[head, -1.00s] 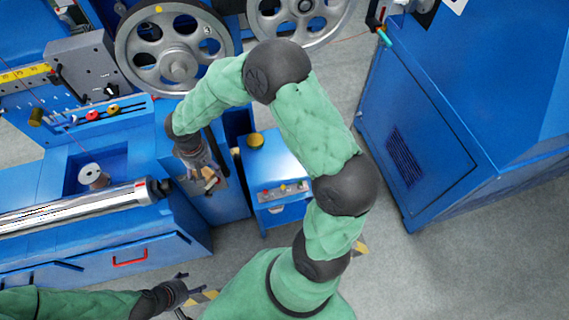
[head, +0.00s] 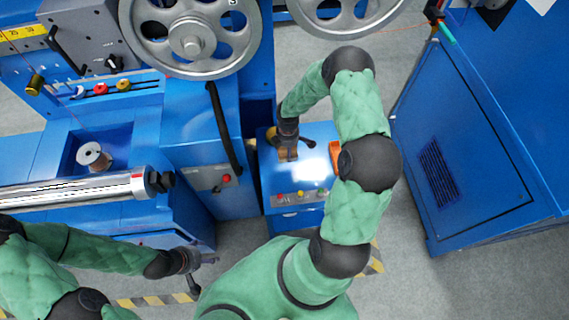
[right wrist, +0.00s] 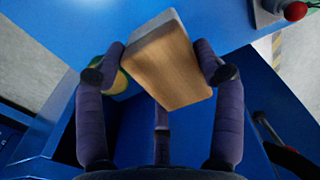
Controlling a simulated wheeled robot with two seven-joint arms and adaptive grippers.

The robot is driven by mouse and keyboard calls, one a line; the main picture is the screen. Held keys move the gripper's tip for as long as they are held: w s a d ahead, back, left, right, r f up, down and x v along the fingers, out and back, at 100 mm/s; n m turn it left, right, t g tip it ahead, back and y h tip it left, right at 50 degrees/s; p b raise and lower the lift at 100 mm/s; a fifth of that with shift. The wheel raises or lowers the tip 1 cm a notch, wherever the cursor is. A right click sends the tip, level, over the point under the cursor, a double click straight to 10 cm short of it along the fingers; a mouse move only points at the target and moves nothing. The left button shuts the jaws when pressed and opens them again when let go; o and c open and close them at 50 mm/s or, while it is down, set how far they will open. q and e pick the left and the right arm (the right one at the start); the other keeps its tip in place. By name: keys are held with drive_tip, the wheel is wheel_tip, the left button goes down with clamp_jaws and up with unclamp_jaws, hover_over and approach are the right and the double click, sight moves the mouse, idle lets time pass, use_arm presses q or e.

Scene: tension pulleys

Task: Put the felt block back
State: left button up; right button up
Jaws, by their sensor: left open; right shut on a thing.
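The felt block (right wrist: 168,66), a tan block with a wood-like face and a paler edge, is in my right gripper (right wrist: 161,62). In the right wrist view the fingers press on its two sides. In the head view my right gripper (head: 288,153) is above the top of the small blue cabinet (head: 312,168), and the block (head: 287,154) shows only as a small brown patch. I cannot tell whether it touches the cabinet top. My left gripper (head: 196,270) is open and empty, low in front of the blue machine.
A yellow round knob (head: 271,136) is close beside my right gripper on the cabinet. Small buttons (head: 298,194) line the cabinet's front. An orange item (head: 335,158) is at its right side. A large spoked wheel (head: 190,40) hangs behind. Grey floor separates the cabinet from the big blue enclosure (head: 480,150).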

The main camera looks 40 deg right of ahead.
wheel_tip(320, 180, down, 9)
drive_tip(key=b, duration=0.3)
drive_tip(key=shift+f+b, duration=0.2)
drive_tip(key=shift+b, duration=0.2)
drive_tip(key=shift+f, duration=0.15)
drive_tip(key=o, duration=1.1)
wheel_tip(320, 180, up, 12)
drive_tip(key=p, duration=0.5)
